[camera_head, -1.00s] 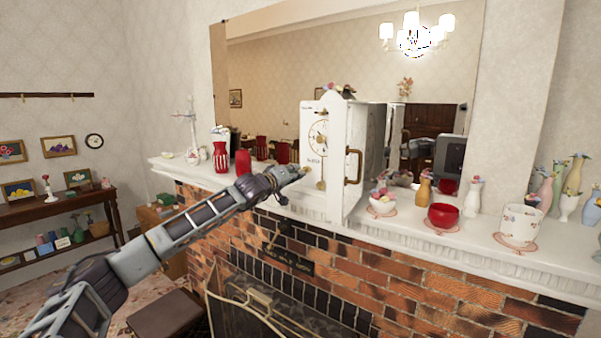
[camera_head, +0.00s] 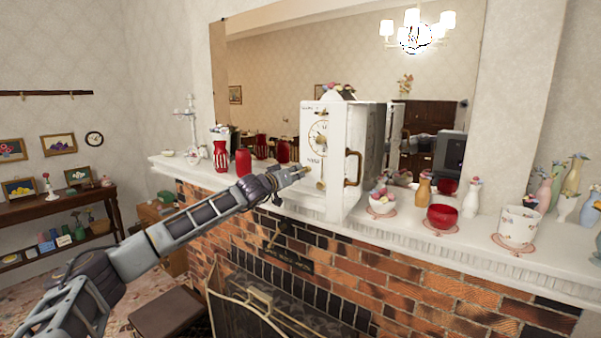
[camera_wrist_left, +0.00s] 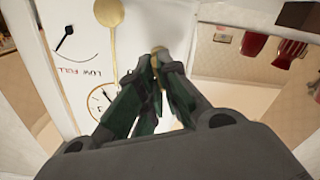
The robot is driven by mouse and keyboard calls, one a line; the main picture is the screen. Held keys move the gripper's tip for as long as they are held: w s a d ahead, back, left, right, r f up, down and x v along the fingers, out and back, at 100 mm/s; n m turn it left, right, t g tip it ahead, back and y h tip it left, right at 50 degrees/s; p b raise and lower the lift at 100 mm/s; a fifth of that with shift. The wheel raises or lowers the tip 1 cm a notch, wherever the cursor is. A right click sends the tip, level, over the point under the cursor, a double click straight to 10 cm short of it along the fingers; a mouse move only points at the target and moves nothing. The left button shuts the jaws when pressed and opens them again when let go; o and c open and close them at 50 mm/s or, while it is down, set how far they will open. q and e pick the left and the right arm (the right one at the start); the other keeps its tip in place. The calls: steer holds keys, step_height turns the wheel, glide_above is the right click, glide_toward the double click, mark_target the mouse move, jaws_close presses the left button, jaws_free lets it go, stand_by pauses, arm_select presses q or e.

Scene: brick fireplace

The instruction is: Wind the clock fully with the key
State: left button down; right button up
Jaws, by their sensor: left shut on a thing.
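The white clock (camera_head: 348,185) stands upright on the mantel, with a round dial (camera_head: 319,137) on its front and a brass handle (camera_head: 353,167) on its side. My left gripper (camera_head: 306,171) is at the lower front of the clock. In the left wrist view its fingers (camera_wrist_left: 158,62) are closed together on a small brass piece (camera_wrist_left: 157,52), seemingly the key, mostly hidden by the fingers. The clock front (camera_wrist_left: 80,45) there shows a gauge (camera_wrist_left: 66,38) marked LOW and FULL, a brass pendulum (camera_wrist_left: 109,12) and a small dial partly behind a finger. My right gripper is out of view.
The mantel (camera_head: 470,250) carries red vases (camera_head: 221,155) left of the clock, and a flower bowl (camera_head: 382,203), a red bowl (camera_head: 442,216) and a white pot (camera_head: 519,227) to its right. A mirror (camera_head: 300,75) stands behind. A fire screen (camera_head: 225,300) is below.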

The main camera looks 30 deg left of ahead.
arm_select(q)
steer(key=shift+r, duration=0.1)
steer(key=m+p, duration=0.1)
steer(key=m, duration=0.2)
steer(key=shift+d, duration=0.1)
steer(key=c, duration=2)
jaws_free()
steer(key=shift+m, duration=0.3)
steer(key=o, duration=0.4)
steer(key=shift+w+d+f, duration=0.15)
steer(key=shift+w+f, duration=0.15)
steer(key=shift+w, duration=0.15)
steer(key=shift+o, duration=0.5)
steer(key=shift+s+r, duration=0.1)
steer(key=shift+s, duration=0.05)
steer(key=o, duration=0.4)
steer(key=shift+s, duration=0.1)
steer(key=shift+s+a, duration=0.2)
steer(key=shift+s, duration=0.05)
